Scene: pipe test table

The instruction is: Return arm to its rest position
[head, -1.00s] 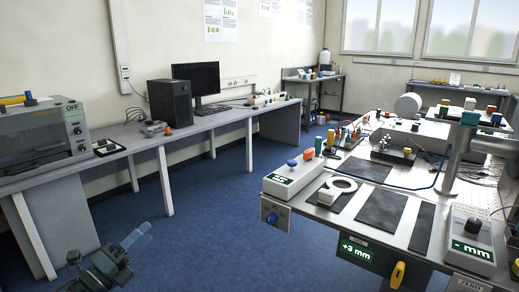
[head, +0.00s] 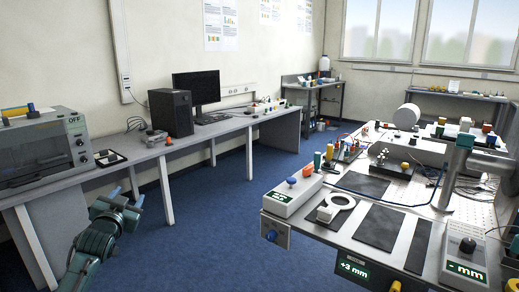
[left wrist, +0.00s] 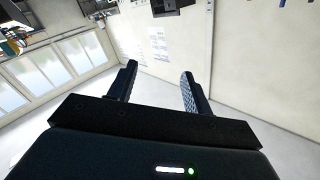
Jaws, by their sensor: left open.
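My left gripper (head: 128,198) is at the lower left of the head view, over the blue floor in front of the long grey bench. In the left wrist view its two dark fingers (left wrist: 158,85) are apart, with nothing between them. Behind them are the pale wall and windows, seen tilted. My left forearm comes up from the bottom edge of the head view. My right arm and gripper are not in view.
The long bench (head: 190,148) carries an oven-like device (head: 45,143), a computer tower (head: 171,112) and a monitor (head: 196,90).

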